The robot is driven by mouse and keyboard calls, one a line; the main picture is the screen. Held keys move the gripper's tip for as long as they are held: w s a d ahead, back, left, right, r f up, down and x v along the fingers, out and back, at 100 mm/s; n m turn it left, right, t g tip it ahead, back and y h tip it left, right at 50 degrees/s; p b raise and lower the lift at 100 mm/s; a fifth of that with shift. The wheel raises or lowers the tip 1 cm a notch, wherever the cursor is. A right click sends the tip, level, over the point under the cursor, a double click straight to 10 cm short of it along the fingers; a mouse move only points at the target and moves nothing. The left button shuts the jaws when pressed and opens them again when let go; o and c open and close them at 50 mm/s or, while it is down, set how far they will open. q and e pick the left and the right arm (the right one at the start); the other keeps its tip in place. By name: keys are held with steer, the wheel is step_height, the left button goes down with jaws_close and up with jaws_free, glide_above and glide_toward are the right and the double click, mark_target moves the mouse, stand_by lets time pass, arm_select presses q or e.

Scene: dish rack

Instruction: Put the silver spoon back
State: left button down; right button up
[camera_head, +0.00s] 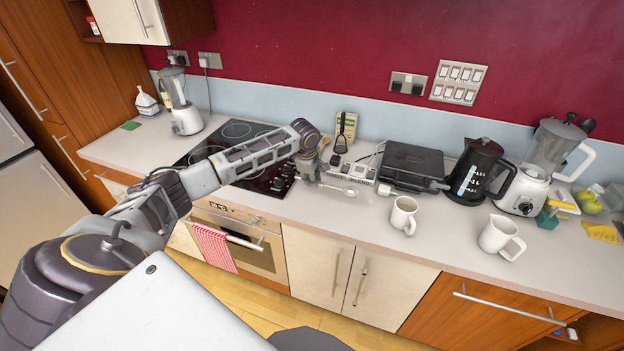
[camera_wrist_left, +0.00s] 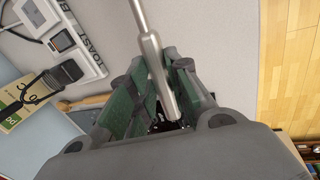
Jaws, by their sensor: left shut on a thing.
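The silver spoon (camera_head: 345,189) is held at its handle by my left gripper (camera_head: 313,180), over the front part of the counter right of the hob. In the head view its bowl end points right. In the left wrist view the silver handle (camera_wrist_left: 152,55) lies between the green-padded fingers of my left gripper (camera_wrist_left: 163,90), which are shut on it. The spoon's bowl is outside that wrist view. I cannot tell how high the spoon is above the counter. My right gripper is not in view.
A black utensil (camera_head: 342,140) stands by a yellow-green packet (camera_head: 350,123) at the wall. A black grill (camera_head: 412,167), kettle (camera_head: 475,172), and mugs (camera_head: 403,215) are to the right. The hob (camera_head: 262,180) is left.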

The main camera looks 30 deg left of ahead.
arm_select(q)
steer(key=shift+f, duration=3.3)
steer(key=c, duration=1.7)
jaws_free()
steer(key=shift+o, duration=0.5)
steer(key=o, duration=0.5)
steer(key=v, duration=1.2)
